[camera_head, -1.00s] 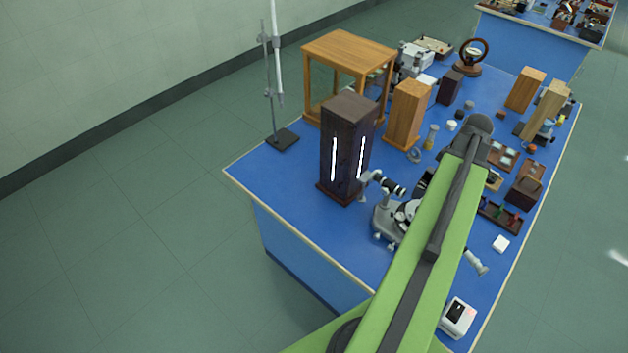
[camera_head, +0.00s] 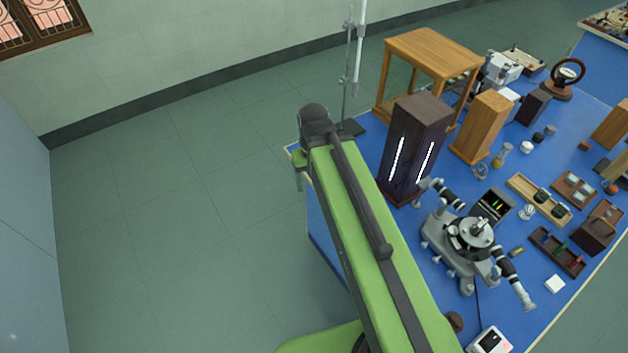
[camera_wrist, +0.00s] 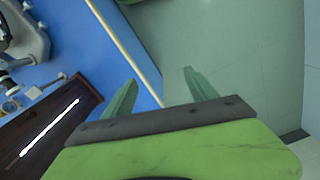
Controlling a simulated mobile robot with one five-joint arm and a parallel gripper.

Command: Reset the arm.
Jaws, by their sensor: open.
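My gripper (camera_wrist: 160,92) shows in the wrist view with its two green fingers apart and nothing between them. It hangs over the edge of the blue bench (camera_wrist: 100,62), with green floor beyond. In the head view my green arm reaches up past the bench's left corner, and only a small part of the gripper (camera_head: 298,172) shows at its far end. The rest of the gripper is hidden behind the arm.
A dark box with lit slits (camera_head: 415,140) stands close right of my arm, also in the wrist view (camera_wrist: 55,120). A thin stand (camera_head: 347,85) rises behind the arm's end. A spectrometer (camera_head: 460,235) sits on the bench (camera_head: 520,160). The floor (camera_head: 180,220) at left is clear.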

